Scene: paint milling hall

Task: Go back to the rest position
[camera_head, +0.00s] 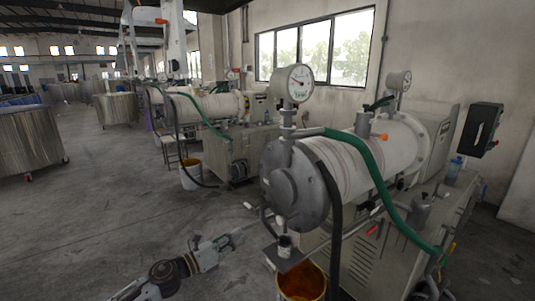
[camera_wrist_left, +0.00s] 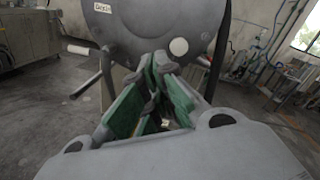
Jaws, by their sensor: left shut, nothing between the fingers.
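My left gripper (camera_head: 230,240) reaches in from the lower left, in front of the near mill's round grey end cover (camera_head: 285,195). It is shut and empty. In the left wrist view its green-padded fingers (camera_wrist_left: 154,68) come together at the tips, just below the end cover (camera_wrist_left: 165,25) in the picture. I cannot tell whether the tips touch anything. A small label reading "Drain" (camera_wrist_left: 103,8) is on the cover. My right gripper is not in view.
A yellow bucket (camera_head: 302,282) with orange-brown content stands below the near mill (camera_head: 370,160). A green hose (camera_head: 375,180) and a black hose (camera_head: 333,220) hang along it. Another bucket (camera_head: 190,176) stands farther back. Open floor (camera_head: 110,205) lies to the left.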

